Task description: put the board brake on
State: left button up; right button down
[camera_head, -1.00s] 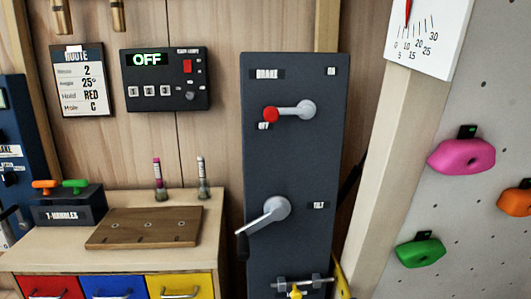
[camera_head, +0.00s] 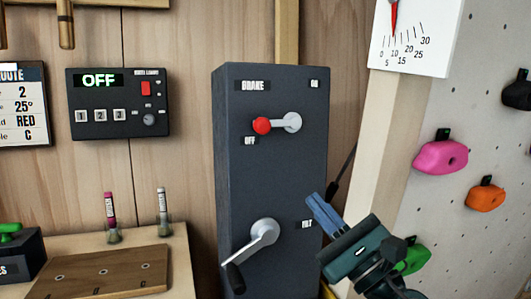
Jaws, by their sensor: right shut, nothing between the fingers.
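The brake lever (camera_head: 277,124) is on the upper part of a dark upright panel (camera_head: 240,190). Its red knob (camera_head: 262,125) points left, just above the OFF label (camera_head: 250,141). The ON label (camera_head: 314,84) is at the panel's upper right. My right gripper (camera_head: 315,205) is at the panel's right edge, below and right of the lever and apart from it. Its blue fingers are shut and empty, pointing up and left. My left gripper is out of view.
A grey crank (camera_head: 262,240) with a dark handle sits low on the panel, near the TILT label (camera_head: 307,225). A control box (camera_head: 117,103) showing OFF hangs left. The climbing wall (camera_head: 478,130) with coloured holds is at right. The space before the lever is clear.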

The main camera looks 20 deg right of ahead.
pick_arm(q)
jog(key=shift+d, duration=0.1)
pick_arm(e)
jog(key=shift+s+d, duration=0.1)
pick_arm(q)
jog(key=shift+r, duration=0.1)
pick_arm(e)
jog(key=p, duration=0.5)
send_near(279, 124)
jog(key=w+a+f, duration=0.1)
jog(key=a+f, duration=0.1)
jog(key=a, duration=0.1)
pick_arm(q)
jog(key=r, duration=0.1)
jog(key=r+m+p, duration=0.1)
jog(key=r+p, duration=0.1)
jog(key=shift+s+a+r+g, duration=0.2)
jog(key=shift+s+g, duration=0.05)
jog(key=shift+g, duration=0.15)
pick_arm(e)
jog(key=a+r, duration=0.1)
jog(key=r, duration=0.1)
jog(key=w+a+r, duration=0.1)
jog(key=r, duration=0.1)
jog(key=shift+a, duration=0.25)
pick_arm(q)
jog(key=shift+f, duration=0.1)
